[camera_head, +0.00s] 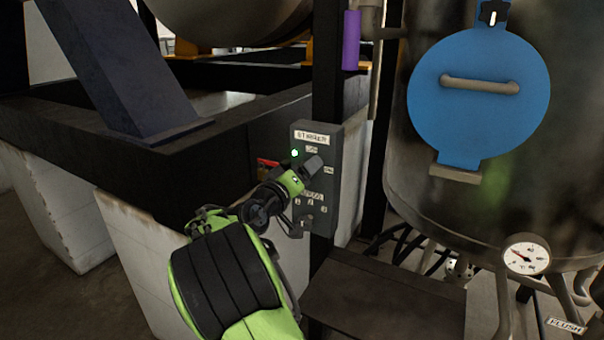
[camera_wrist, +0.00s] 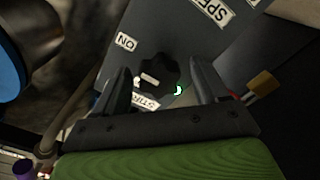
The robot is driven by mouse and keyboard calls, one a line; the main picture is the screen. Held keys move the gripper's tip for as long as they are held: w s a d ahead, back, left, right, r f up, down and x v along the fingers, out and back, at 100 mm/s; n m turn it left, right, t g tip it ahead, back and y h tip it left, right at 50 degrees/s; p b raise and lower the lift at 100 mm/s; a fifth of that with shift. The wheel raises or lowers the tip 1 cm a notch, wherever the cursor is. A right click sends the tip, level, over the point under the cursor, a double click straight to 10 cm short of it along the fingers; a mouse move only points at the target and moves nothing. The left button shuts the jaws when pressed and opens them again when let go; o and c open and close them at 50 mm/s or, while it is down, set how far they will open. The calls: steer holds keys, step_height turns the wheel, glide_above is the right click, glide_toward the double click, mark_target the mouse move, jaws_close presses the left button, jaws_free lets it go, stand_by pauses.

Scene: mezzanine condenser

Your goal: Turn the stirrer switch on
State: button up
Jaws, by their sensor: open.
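The grey control box (camera_head: 335,140) with a label reading roughly "STIRRER" is fixed to a dark post. A green light (camera_head: 294,153) glows on its face, and a green glint (camera_wrist: 178,90) shows in the wrist view. My gripper (camera_head: 309,168) is at the upper part of the box and hides part of its face. In the wrist view a black knob (camera_wrist: 158,74) with a pale mark lies between the two open fingers of my gripper (camera_wrist: 158,67). An "ON" label (camera_wrist: 125,41) is to its upper left and a partly covered "STIR" label (camera_wrist: 146,103) is below it. Contact with the knob cannot be told.
More controls sit lower on the box, near a key-like part (camera_head: 304,222). A brass padlock (camera_wrist: 263,83) is right of my gripper in the wrist view. A steel tank (camera_head: 450,215) with a blue disc (camera_head: 475,115) and a gauge (camera_head: 526,255) stands at the right.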

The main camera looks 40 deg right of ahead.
steer(key=shift+a, duration=0.1)
steer(key=v, duration=1.5)
steer(key=shift+a+p, duration=0.25)
steer(key=shift+p, duration=0.05)
steer(key=shift+s, duration=0.15)
